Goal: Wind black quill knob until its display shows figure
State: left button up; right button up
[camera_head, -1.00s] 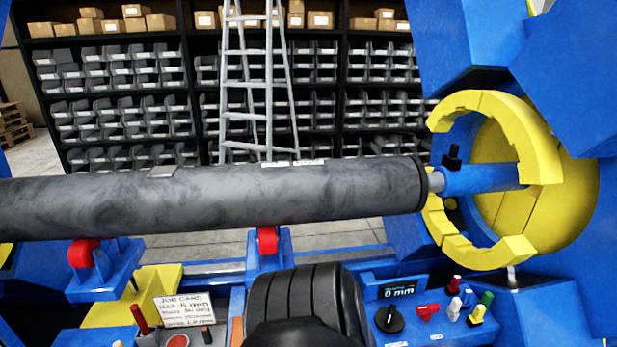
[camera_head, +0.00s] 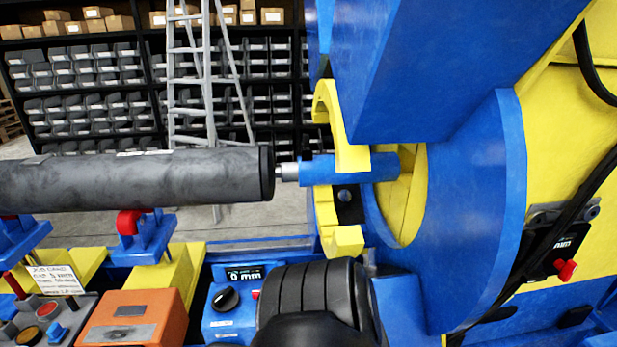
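The black knob (camera_head: 226,299) sits on a blue control panel (camera_head: 222,328) at the lower middle. The display (camera_head: 245,273) just above it shows one small figure and "mm"; the figure looks like 0 or 9, I cannot tell which. The blue quill (camera_head: 350,168) points left, its thin grey tip close to the end of the grey roller (camera_head: 135,179). A white job card (camera_head: 55,280) lies at the lower left, its small print mostly unreadable. Neither gripper shows. A black ribbed part of mine covers the panel's right side.
A yellow jaw ring (camera_head: 342,240) surrounds the quill, beside the large blue housing (camera_head: 490,200). A second display with a red knob (camera_head: 566,270) is at the right. An orange box (camera_head: 130,318) stands left of the panel. Shelves and a ladder (camera_head: 200,80) stand behind.

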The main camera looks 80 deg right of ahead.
aim_at(224, 302)
jog(key=k, duration=0.7)
jog(key=z, duration=2.1)
jog(key=i, duration=0.5)
jog(key=u, duration=0.05)
